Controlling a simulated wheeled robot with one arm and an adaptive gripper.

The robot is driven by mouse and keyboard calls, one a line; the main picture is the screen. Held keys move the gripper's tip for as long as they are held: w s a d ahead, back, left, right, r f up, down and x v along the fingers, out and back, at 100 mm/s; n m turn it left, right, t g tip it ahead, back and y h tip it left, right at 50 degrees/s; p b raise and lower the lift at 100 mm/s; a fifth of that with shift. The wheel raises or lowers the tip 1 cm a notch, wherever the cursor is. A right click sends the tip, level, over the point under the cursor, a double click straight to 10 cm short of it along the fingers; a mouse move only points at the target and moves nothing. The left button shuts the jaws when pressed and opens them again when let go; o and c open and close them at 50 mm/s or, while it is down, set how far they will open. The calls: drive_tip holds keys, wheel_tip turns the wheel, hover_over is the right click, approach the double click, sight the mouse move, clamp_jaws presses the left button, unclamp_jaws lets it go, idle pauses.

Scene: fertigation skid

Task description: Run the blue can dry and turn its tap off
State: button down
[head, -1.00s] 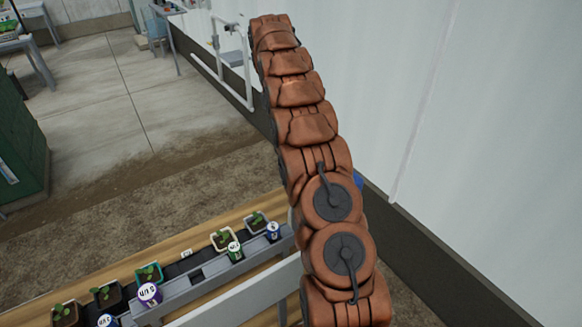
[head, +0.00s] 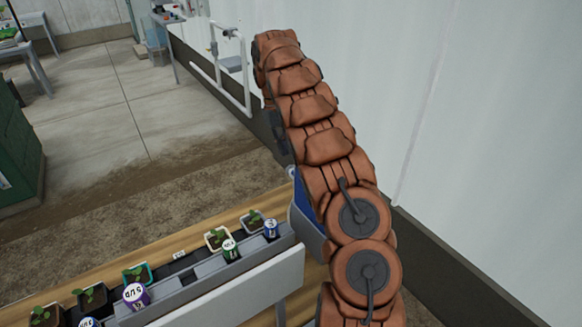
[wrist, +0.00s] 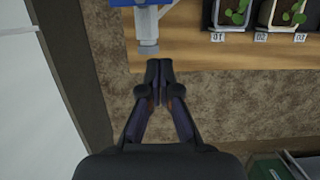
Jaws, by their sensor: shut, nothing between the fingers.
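The blue can (head: 308,228) stands at the right end of the bench in the head view, mostly hidden behind my arm. Only its bottom edge (wrist: 128,3) shows at the top of the wrist view.
The wooden bench (head: 75,286) carries several potted seedlings (head: 217,238) and a grey rail (head: 205,268) with small labelled cups (head: 135,295). A white wall (head: 480,130) runs along the right. A green cabinet (head: 20,160) stands left. The floor between is clear.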

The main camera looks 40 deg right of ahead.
drive_tip(key=shift+s+a+f+p, duration=0.1)
drive_tip(key=shift+s+f+p, duration=0.3)
drive_tip(key=shift+s, duration=0.4)
drive_tip(key=shift+s+f+p, duration=0.2)
drive_tip(key=shift+s+f, duration=0.35)
drive_tip(key=shift+s, duration=0.2)
drive_tip(key=shift+s+a+f+p, duration=0.1)
drive_tip(key=shift+s+f+p, duration=0.3)
drive_tip(key=shift+s, duration=0.4)
